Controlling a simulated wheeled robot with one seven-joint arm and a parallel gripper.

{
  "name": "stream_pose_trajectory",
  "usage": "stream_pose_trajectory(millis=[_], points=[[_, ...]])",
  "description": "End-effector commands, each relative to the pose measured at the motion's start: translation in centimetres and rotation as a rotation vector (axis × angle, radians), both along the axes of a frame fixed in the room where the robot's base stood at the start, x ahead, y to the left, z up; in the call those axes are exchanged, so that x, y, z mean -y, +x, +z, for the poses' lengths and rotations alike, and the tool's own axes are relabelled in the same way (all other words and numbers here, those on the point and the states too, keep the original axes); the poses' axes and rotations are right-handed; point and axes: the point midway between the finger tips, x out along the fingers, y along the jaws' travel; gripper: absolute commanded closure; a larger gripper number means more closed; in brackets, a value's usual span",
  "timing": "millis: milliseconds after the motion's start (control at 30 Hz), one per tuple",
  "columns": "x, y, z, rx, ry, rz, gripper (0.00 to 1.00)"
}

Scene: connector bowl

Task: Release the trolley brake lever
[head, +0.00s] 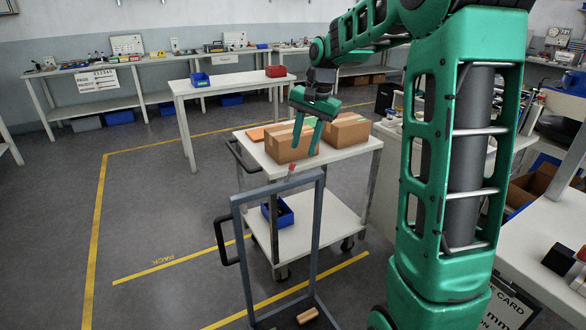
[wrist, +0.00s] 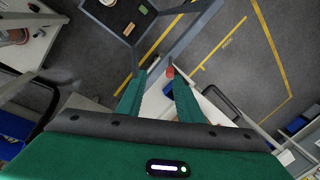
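The trolley (head: 236,222) is a grey upright frame with a black side handle and a low dark deck, close in front of me. Its brake lever shows as a small red-tipped piece (head: 291,168) at the frame's top bar. In the wrist view the red tip (wrist: 170,72) appears between my fingertips, nearer the right one. My green gripper (head: 304,150) is open and points down, a little above the lever in the head view. Its two fingers also show apart in the wrist view (wrist: 159,78). I see no contact with the lever.
A white two-shelf cart (head: 345,152) stands just behind the trolley frame, with cardboard boxes (head: 289,142) near my fingers and a blue bin (head: 278,212) below. A wooden block (head: 307,315) lies on the trolley deck. Floor to the left is clear.

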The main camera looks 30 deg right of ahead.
Motion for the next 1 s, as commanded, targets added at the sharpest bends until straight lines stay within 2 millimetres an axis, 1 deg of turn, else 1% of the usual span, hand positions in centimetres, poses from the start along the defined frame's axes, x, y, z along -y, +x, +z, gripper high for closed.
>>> stream_pose_trajectory(millis=[33, 100, 267, 367, 733, 900, 1000], points=[[0.0, 1.2, -0.2, 0.002, 0.010, -0.012, 0.67], [0.0, 2.1, -0.2, 0.007, 0.021, -0.024, 0.67], [-0.1, 3.0, -0.8, 0.010, 0.030, -0.037, 0.67], [-0.2, 3.2, -1.9, 0.008, 0.031, -0.038, 0.67], [-0.9, 4.3, -8.1, 0.007, 0.029, -0.039, 0.67], [-1.1, 4.8, -9.9, 0.009, 0.029, -0.038, 0.67], [-1.1, 4.9, -10.5, 0.010, 0.029, -0.039, 0.67]])
